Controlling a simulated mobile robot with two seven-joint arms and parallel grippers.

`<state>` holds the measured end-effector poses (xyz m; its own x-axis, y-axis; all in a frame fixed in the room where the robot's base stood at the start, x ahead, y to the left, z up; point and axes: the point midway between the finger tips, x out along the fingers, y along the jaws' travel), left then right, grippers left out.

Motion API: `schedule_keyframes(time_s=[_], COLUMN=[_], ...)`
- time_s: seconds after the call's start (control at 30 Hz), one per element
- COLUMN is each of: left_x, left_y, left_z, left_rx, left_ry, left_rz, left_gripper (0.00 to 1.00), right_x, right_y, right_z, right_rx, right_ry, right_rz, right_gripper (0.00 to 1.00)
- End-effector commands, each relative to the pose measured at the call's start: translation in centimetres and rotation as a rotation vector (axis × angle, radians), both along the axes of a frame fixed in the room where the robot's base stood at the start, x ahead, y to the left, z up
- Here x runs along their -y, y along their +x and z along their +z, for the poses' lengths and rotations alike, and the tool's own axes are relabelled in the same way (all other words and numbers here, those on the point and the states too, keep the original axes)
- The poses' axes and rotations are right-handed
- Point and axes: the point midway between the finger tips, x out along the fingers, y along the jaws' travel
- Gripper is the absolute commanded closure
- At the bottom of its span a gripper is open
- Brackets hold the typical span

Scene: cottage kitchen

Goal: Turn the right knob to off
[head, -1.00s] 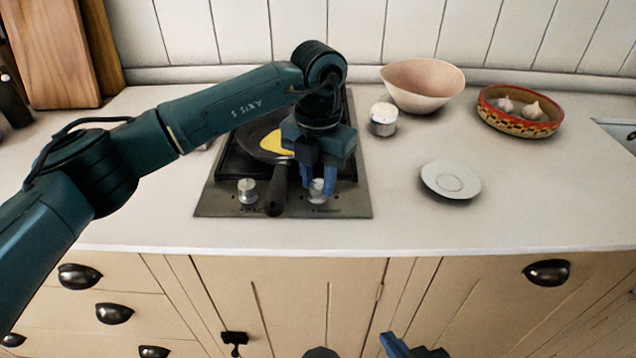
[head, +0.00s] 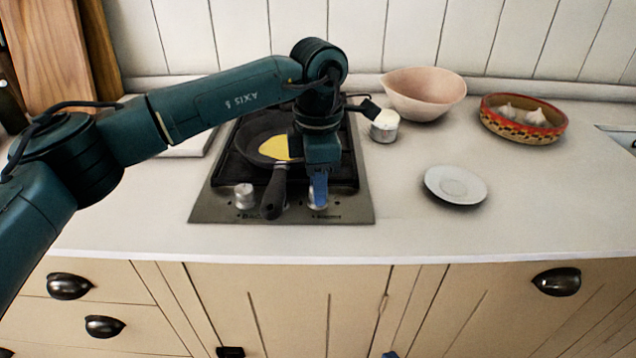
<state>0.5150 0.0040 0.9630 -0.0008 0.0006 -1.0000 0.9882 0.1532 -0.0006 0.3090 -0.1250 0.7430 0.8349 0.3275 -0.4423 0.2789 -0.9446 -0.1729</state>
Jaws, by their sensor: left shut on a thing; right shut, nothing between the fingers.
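The right knob (head: 311,201) is a silver knob on the front strip of the cooktop (head: 353,207). The blue fingers of my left gripper (head: 320,190) are shut on it from above and hide much of it; its pointing direction cannot be read. The left knob (head: 244,196) is silver and stands free, left of the pan handle. Only a blue tip of my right gripper (head: 390,355) shows at the bottom edge, in front of the cabinets and away from the cooktop; it is shut and empty.
A black frying pan (head: 256,133) with yellow food sits on the cooktop, its handle (head: 274,192) between the knobs. The counter front is clear.

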Motion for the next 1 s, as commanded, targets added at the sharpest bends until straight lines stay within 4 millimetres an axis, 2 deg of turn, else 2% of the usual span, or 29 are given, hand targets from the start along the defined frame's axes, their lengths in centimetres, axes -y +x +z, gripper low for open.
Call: schedule_keyframes(time_s=[0.33, 0.87, 0.9, 1.0], left_x=[0.01, 0.02, 0.02, 0.02], left_y=[0.08, 0.07, 0.07, 0.06], left_z=[0.13, 0.16, 0.16, 0.14], left_rx=[0.003, 0.003, 0.003, 0.003], left_ry=[-0.003, -0.003, -0.003, -0.002], left_rz=[-0.143, -0.171, -0.171, -0.170], left_gripper=[0.94, 0.94, 0.71, 0.63], right_x=[0.14, 0.22, 0.22, 0.23], right_y=[0.17, 0.13, 0.14, 0.12], right_z=[0.61, 0.41, 0.39, 0.35], right_rx=[0.026, 0.021, 0.020, 0.019], right_ry=[0.002, -0.001, -0.001, -0.001], right_rz=[-0.005, -0.006, -0.006, -0.005], right_gripper=[1.00, 1.00, 1.00, 1.00])
